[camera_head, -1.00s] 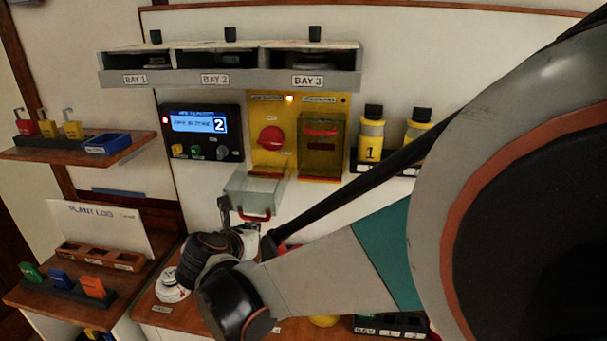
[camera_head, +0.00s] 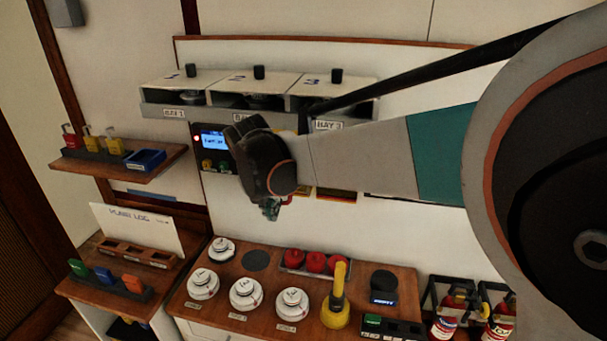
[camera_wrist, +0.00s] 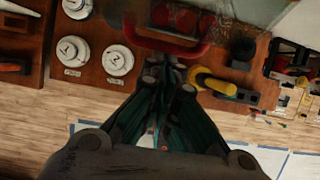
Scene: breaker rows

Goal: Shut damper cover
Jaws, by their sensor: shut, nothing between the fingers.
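The damper cover (camera_wrist: 222,14) shows in the wrist view as a clear panel at the top, with its red bar handle (camera_wrist: 147,41) along the near edge. My gripper (camera_wrist: 168,72) is shut and empty, with its fingertips just below the handle in that picture. I cannot tell whether they touch it. In the head view my gripper (camera_head: 270,208) hangs in front of the wall panel. My arm hides the cover there and most of the yellow panel (camera_head: 338,195) behind it, so the cover's present angle is not clear.
A bench (camera_head: 225,268) below carries white round discs (camera_head: 245,293), red knobs (camera_head: 315,262) and a yellow-handled tool (camera_head: 336,300). The bay shelf (camera_head: 262,92) is above my wrist. A dark control box (camera_head: 213,140) is left of it. Side shelves (camera_head: 118,165) stand further left.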

